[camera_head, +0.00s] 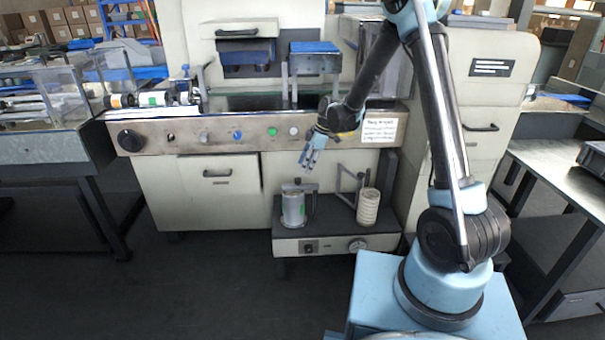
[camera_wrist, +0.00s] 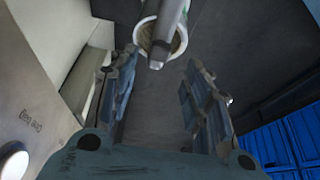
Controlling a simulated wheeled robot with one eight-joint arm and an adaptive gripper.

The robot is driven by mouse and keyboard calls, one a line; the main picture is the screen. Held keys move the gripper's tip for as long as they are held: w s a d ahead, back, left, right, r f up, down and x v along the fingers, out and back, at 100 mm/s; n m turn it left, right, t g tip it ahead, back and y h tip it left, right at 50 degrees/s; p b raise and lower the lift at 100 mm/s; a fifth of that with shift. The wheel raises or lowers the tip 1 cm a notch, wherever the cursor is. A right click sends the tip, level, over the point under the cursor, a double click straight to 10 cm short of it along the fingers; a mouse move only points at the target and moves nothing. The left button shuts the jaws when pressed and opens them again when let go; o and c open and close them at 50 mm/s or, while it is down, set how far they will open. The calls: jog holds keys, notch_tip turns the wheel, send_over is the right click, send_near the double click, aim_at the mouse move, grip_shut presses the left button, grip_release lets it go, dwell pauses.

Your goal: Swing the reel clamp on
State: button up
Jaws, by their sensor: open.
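A silver-grey reel (camera_head: 292,210) with a green mark stands upright on the low unit under the machine. A dark clamp piece (camera_head: 298,187) with a small upright knob lies across its top; I cannot tell whether it is fastened. My gripper (camera_head: 307,163) is open and empty above this reel, apart from the clamp. In the wrist view the open fingers (camera_wrist: 160,95) have nothing between them. Beyond them a round reel end (camera_wrist: 146,38) shows at the top, with a grey bar (camera_wrist: 166,30) across it, partly hiding it.
A second, beige reel (camera_head: 368,207) stands on the right of the low unit (camera_head: 330,240), beside a thin grey bracket (camera_head: 346,187). The machine's control panel (camera_head: 260,134), with knobs and buttons, is just behind my gripper. Floor in front is clear.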

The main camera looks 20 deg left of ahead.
jog(key=shift+v, duration=2.65)
jog(key=s+d+r+m+t+h, duration=0.1)
jog(key=s+d+r+m, duration=0.25)
jog(key=d, duration=0.55)
jog(key=s+d+r+m, duration=0.3)
jog(key=d+r, duration=0.2)
jog(key=d, duration=0.3)
jog(key=s+d+r+m+t+h, duration=0.1)
jog(key=s+d+r+m, duration=0.3)
jog(key=d, duration=0.5)
jog(key=s+d+f+m+h, duration=0.1)
jog(key=s+d+f+m, duration=0.1)
jog(key=s+d+m, duration=0.3)
jog(key=s+d+f+m+t+h, duration=0.1)
jog(key=s+d+f+m, duration=0.2)
jog(key=s+d+m, duration=0.3)
jog(key=s+d, duration=0.5)
jog(key=s, duration=0.3)
jog(key=shift+s+d+f+t, duration=0.15)
jog(key=shift+d+f+t, duration=0.15)
jog(key=shift+d, duration=0.1)
